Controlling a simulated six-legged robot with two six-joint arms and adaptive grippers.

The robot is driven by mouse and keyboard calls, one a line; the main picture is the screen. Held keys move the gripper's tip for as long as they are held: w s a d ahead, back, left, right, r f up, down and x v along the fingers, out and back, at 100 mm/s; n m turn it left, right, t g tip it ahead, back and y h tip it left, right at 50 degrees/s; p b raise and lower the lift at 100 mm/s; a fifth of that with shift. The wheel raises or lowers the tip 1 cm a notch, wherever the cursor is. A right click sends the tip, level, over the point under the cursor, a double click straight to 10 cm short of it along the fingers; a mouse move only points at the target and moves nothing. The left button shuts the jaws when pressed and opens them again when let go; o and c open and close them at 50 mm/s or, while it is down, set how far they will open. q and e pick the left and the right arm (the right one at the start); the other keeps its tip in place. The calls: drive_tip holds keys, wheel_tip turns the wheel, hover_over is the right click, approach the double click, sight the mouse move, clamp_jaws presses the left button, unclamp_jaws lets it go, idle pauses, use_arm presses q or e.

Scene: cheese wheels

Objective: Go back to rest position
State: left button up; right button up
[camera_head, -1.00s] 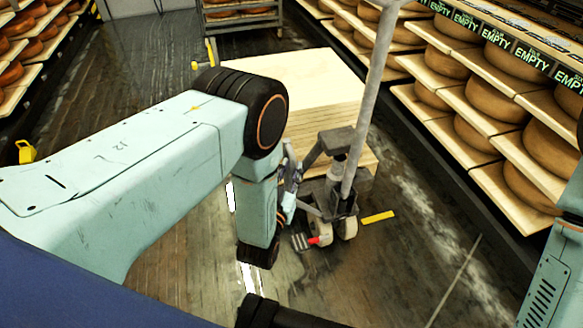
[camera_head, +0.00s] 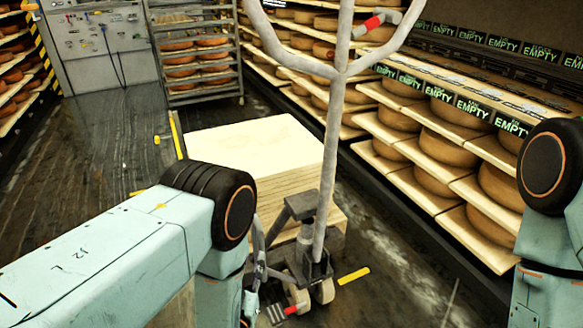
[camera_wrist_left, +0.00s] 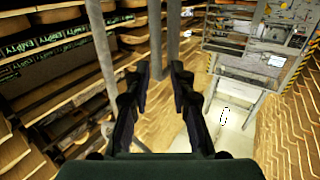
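My left arm comes in from the left in the head view, its forearm hanging down beside the pallet jack (camera_head: 318,235).
The jack's tall grey handle rises in front of a stack of pale boards (camera_head: 250,140). Shelves of cheese wheels (camera_head: 450,145) line the right side. A cheese rack (camera_head: 195,50) stands at the back. The dark floor (camera_head: 90,140) at left is clear.

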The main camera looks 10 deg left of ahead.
use_arm(q)
drive_tip(key=s+a+f+g+p, duration=0.2)
drive_tip(key=s+a+f+g, duration=0.1)
drive_tip(key=s+f+g, duration=1.05)
drive_tip(key=s+a+r+g+p, duration=0.1)
drive_tip(key=s+r+g+p, duration=0.15)
drive_tip(key=s, duration=0.55)
drive_tip(key=s+a+r+g+p, duration=0.15)
drive_tip(key=s+r, duration=0.25)
drive_tip(key=s, duration=0.4)
wheel_tip(320, 180, up, 6)
drive_tip(key=s+p, duration=0.1)
drive_tip(key=shift+s+a+r+h+p, duration=0.2)
drive_tip(key=shift+s+r+h+p, duration=0.05)
drive_tip(key=shift+s+h+p, duration=0.1)
drive_tip(key=shift+g, duration=0.25)
